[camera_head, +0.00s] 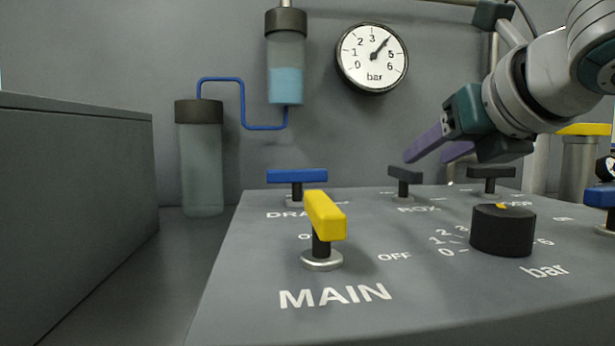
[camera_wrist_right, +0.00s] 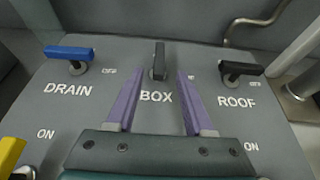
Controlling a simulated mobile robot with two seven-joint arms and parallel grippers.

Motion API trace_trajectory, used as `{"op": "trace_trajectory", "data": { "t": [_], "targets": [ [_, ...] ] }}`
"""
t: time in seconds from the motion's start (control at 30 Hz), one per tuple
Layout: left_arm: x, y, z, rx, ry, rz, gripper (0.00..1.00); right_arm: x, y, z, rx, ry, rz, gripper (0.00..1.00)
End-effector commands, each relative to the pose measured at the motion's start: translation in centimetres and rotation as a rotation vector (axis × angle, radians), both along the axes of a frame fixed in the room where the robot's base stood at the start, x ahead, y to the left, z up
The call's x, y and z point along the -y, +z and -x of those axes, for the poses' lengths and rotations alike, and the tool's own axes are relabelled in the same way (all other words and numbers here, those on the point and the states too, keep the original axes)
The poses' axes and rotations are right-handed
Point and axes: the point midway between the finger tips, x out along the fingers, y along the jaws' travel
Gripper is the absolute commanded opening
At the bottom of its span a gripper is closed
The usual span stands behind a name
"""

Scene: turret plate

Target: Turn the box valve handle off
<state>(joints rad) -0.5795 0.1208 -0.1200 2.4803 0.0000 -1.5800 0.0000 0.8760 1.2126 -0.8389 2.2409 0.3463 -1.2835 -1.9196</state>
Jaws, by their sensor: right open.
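The box valve handle (camera_head: 405,176) is a dark grey bar on a short stem at the back of the sloped grey panel. In the wrist view the box valve handle (camera_wrist_right: 159,61) stands just beyond the BOX label, its bar pointing away from me. My right gripper (camera_head: 430,157) has two purple fingers, open and empty, above and close to the handle in the head view. In the wrist view the right gripper (camera_wrist_right: 159,76) has its fingertips either side of the handle's line, with the handle ahead between them. My left gripper is not in view.
On the panel stand the blue DRAIN handle (camera_head: 297,176), yellow MAIN handle (camera_head: 325,215), black ROOF handle (camera_wrist_right: 242,69) and black bar knob (camera_head: 502,230). A pressure gauge (camera_head: 372,57) hangs on the wall. A grey block (camera_head: 75,190) stands at left.

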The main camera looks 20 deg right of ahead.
Motion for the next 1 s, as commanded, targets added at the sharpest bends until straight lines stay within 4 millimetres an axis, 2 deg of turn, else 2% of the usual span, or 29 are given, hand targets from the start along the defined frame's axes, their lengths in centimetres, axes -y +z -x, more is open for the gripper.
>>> {"op": "trace_trajectory", "data": {
  "t": [0.1,0.33,0.5,0.77,0.87,1.0],
  "targets": [
    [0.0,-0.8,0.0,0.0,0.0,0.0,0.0,0.4,-1.1,-2.1,0.001,-0.001,-0.003,0.53],
    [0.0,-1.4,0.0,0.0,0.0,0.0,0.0,1.1,-2.3,-5.0,0.001,0.001,-0.003,0.53],
    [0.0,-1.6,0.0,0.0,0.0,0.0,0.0,1.3,-2.6,-6.0,0.0,0.002,-0.002,0.53],
    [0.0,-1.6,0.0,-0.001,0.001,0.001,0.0,1.4,-2.6,-6.1,0.0,0.002,-0.002,0.53],
    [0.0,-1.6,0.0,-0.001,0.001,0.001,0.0,1.4,-2.6,-6.1,0.0,0.002,-0.002,0.45],
    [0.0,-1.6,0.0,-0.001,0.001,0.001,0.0,1.4,-2.6,-6.0,0.0,0.001,-0.002,0.29]
  ]
}}
